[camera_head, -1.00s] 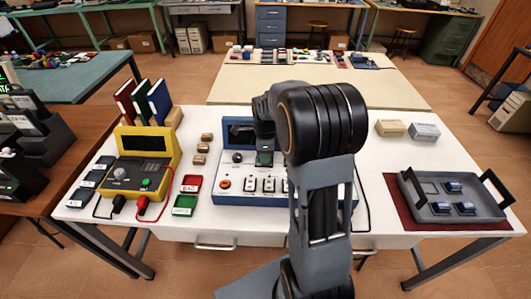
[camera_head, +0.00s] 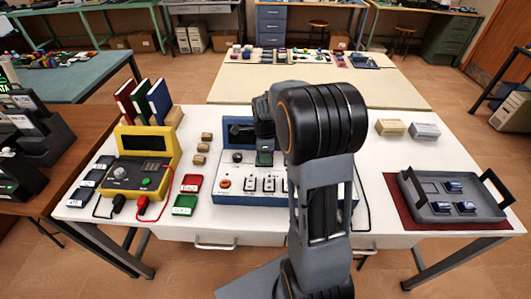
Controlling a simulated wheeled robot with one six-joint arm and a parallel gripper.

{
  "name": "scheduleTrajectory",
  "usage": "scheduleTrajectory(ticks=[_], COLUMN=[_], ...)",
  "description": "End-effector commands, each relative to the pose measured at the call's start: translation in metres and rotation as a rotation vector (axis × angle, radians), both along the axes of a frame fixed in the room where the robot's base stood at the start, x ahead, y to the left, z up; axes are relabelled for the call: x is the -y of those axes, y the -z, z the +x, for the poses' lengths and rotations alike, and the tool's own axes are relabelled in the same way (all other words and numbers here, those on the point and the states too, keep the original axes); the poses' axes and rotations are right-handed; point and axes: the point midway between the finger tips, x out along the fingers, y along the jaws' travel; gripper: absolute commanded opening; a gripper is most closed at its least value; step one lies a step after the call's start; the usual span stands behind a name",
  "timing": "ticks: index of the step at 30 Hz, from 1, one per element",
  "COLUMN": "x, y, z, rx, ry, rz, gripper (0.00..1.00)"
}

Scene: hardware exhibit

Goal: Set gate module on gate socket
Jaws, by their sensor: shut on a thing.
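My gripper (camera_head: 264,146) points down over the blue-and-white panel (camera_head: 228,198). The gate socket cannot be made out; my gripper and arm hide part of the panel. Several similar blue modules, one of them here (camera_head: 454,187), sit in the grey tray (camera_head: 436,214) at the right.
A yellow meter (camera_head: 127,172) with leads stands left of the panel. Red (camera_head: 191,183) and green (camera_head: 184,205) trays and several small brown blocks (camera_head: 201,148) lie between them. Two boxes (camera_head: 425,131) lie at the back right. The white table between panel and grey tray is mostly clear.

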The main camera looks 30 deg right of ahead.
Motion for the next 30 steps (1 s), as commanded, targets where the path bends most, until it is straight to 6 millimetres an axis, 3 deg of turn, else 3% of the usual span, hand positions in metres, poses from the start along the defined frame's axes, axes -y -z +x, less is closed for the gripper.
scheduleTrajectory(ticks=[16, 17, 20, 30], x=[0.0, 0.0, 0.0, 0.0], y=[0.012, 0.012, 0.011, 0.008], z=[0.0, 0.0, 0.0, 0.0], rx=[0.0, 0.0, 0.0, 0.0], ry=[0.0, 0.0, 0.0, 0.0], rz=[0.0, 0.0, 0.0, 0.0], gripper=[0.08, 0.32, 0.41, 0.41])
